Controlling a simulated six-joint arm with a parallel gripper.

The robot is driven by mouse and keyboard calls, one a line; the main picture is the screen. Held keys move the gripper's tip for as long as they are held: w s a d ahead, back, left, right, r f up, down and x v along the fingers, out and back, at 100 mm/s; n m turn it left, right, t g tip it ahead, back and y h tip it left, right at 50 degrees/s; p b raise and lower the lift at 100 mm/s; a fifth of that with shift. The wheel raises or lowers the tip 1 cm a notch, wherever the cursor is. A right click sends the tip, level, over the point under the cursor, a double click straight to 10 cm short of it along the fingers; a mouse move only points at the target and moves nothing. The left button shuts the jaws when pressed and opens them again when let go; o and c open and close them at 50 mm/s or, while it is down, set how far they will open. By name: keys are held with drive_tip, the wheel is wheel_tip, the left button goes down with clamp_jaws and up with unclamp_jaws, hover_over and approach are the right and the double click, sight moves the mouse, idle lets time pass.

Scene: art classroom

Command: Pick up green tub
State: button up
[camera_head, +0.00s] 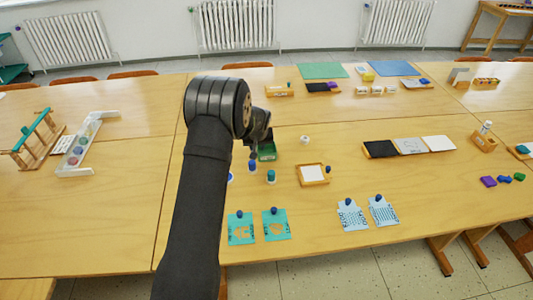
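A green box-like thing (267,154), which looks like the green tub, sits on the wooden table just right of my arm. My gripper (262,138) is directly above and behind it, pointing down. My arm's dark elbow and forearm hide much of the gripper, so the fingers are not clear. I cannot tell whether they touch the green thing. Another small green piece (519,177) lies at the far right, beside a blue piece (505,179) and a purple piece (488,181).
Teal cards (241,229) lie nearer the front edge. A white rack (85,145) stands on the left table.

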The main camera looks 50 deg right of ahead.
sight(267, 151)
drive_tip(key=shift+x, duration=1.65)
drive_tip(key=shift+d, duration=0.1)
clamp_jaws()
drive_tip(key=shift+r, duration=0.1)
